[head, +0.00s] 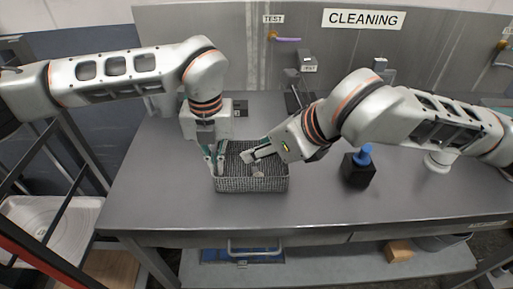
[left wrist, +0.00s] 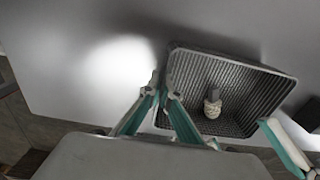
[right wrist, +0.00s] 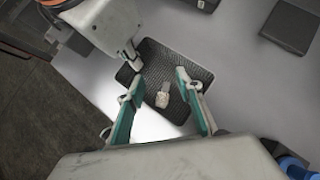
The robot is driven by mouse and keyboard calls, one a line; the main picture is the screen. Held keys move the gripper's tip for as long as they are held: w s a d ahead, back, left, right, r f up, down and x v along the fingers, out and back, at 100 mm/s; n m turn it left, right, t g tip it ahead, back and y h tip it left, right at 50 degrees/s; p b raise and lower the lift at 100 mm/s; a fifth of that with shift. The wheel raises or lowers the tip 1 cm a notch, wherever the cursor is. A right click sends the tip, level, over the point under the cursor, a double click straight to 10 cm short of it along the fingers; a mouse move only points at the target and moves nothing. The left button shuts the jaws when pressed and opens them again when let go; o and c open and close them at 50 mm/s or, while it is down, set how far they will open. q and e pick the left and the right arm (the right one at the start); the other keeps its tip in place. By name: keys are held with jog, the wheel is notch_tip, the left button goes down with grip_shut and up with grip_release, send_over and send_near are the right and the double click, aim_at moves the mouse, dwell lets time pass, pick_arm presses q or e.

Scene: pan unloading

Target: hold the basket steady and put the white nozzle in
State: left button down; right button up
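The dark grey ribbed basket (head: 252,186) stands on the metal table. The white nozzle (head: 257,174) lies inside it; the nozzle also shows on the basket floor in the left wrist view (left wrist: 212,108) and the right wrist view (right wrist: 163,96). My left gripper (head: 213,162) is at the basket's left wall. In the left wrist view its fingertips (left wrist: 161,88) are close together with the wall (left wrist: 170,62) between them. My right gripper (right wrist: 154,86) is open and empty above the basket, its fingers apart and clear of the nozzle.
The table front (head: 180,215) is clear. A rack with a white tray (head: 45,220) is at the left.

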jog(key=v, duration=0.9)
jog(key=shift+s+d+r, duration=0.2)
jog(key=shift+r, duration=0.1)
pick_arm(q)
jog(key=c, duration=2.2)
grip_release()
jog(key=shift+r, duration=0.15)
notch_tip(320, 180, up, 12)
jog(key=shift+f, duration=0.15)
